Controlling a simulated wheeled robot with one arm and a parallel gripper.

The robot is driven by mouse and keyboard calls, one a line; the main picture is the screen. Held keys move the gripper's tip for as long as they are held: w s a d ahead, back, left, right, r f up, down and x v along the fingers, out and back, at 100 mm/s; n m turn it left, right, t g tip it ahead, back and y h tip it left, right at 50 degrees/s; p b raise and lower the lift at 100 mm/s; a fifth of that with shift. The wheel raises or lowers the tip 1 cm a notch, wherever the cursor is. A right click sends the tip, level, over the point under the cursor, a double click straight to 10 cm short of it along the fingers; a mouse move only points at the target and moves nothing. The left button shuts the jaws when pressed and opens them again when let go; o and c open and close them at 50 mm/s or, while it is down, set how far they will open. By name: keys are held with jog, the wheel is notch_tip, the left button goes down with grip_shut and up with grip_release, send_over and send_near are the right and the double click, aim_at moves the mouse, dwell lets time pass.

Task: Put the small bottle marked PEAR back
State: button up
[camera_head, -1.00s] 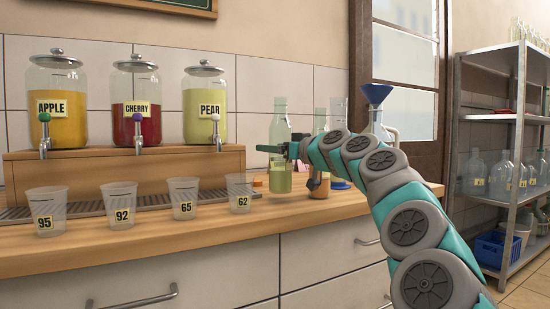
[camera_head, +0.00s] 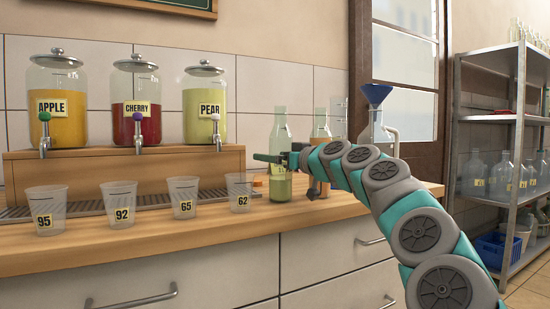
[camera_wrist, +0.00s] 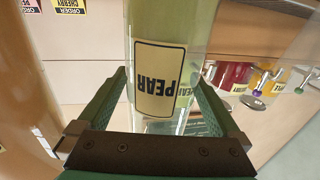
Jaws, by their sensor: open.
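The small bottle marked PEAR (camera_wrist: 160,75) fills the middle of the wrist view, its label upside down there. In the head view the bottle (camera_head: 279,130) is pale green and stands upright on the counter, right of the cup marked 62. My gripper (camera_head: 277,158) is at the bottle's lower half. In the wrist view my gripper (camera_wrist: 160,100) is open, with one finger on each side of the bottle. I cannot tell whether either finger touches the glass. My gripper hides part of the bottle in the head view.
An amber-coloured bottle (camera_head: 320,125) stands just right of the PEAR bottle, partly behind my arm. Several clear cups, including the one marked 62 (camera_head: 240,193), line the counter (camera_head: 150,240). The PEAR dispenser (camera_head: 205,110) is behind left. A blue funnel (camera_head: 377,94) sits farther right.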

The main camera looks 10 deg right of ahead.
jog(key=shift+r, duration=0.1)
jog(key=b+v, duration=0.1)
jog(key=v, duration=1.1)
